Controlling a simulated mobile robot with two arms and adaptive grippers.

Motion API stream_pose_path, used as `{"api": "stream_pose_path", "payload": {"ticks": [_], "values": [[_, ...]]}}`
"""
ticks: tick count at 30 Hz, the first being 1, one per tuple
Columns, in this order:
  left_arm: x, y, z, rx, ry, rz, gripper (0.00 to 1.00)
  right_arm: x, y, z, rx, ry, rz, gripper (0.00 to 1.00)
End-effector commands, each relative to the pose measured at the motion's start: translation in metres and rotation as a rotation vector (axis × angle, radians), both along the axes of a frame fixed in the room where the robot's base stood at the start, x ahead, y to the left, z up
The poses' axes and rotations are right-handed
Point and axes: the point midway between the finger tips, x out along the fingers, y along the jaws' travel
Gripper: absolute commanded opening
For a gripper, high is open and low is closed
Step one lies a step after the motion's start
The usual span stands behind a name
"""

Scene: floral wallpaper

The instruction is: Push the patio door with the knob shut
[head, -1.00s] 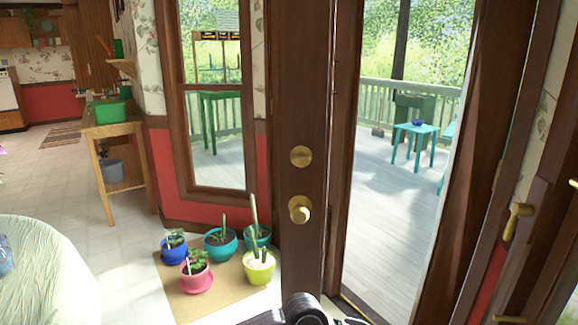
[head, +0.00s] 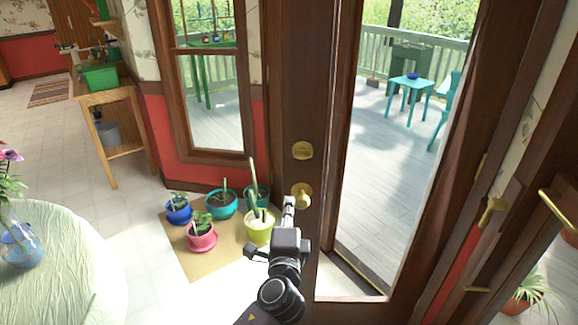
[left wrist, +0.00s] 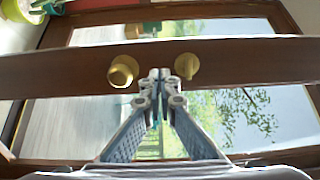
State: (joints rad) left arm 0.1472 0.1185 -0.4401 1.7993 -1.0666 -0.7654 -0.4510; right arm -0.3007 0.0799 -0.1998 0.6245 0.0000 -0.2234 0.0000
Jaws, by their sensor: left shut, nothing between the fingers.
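The patio door (head: 318,250) is brown wood with a tall glass pane. It stands open, with its knob side towards the window on the left. A round brass knob (head: 303,192) is on its stile, below a brass lock plate (head: 303,150). My left gripper (head: 289,203) is shut and empty, with its tips just in front of the stile by the knob. In the left wrist view the tips (left wrist: 160,76) are between the knob (left wrist: 122,71) and the lock (left wrist: 187,66), over the dark stile (left wrist: 225,60). I cannot tell whether they touch it. My right gripper is out of view.
Several potted plants, one in a pink pot (head: 201,236), stand on a tan mat (head: 195,264) left of my arm. A round table (head: 60,270) with a flower vase (head: 20,245) is at the left. A brass lever handle (head: 492,210) is at the right.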

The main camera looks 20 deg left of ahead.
Motion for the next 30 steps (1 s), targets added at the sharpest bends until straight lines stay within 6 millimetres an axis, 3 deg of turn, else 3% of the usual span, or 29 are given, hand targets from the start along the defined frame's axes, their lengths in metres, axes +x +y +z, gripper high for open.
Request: {"api": "stream_pose_path", "payload": {"ticks": [5,21,30], "values": [[0.013,0.007,-0.003,-0.012,0.006,0.012,0.0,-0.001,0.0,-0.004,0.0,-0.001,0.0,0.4],[0.114,0.032,-0.004,-0.008,0.003,0.01,0.0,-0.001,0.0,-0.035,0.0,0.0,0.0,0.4],[0.135,0.036,-0.002,-0.008,0.005,0.008,0.0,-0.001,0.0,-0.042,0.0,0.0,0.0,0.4]]}}
